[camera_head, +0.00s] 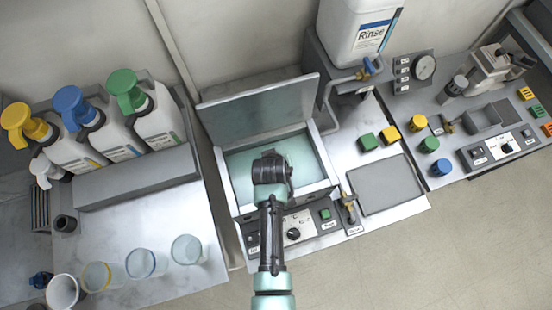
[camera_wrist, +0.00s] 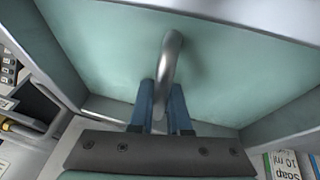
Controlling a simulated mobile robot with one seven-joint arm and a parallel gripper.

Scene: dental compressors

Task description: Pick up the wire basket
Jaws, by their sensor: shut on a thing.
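In the wrist view, my gripper (camera_wrist: 160,98) has its two blue fingers shut on a curved grey metal handle (camera_wrist: 171,52). The handle stands out against the teal interior of an open tank. No wire mesh shows, so I cannot tell whether this handle belongs to the wire basket. In the head view, my gripper (camera_head: 271,168) is over the open tank (camera_head: 305,192), and the arm hides its middle. The fingers and the handle are hidden there.
The tank's raised lid (camera_head: 258,110) stands behind my gripper. Pump bottles (camera_head: 100,140) and several clear cups (camera_head: 140,262) are on the left counter. A Rinse jug (camera_head: 358,35) stands at the back.

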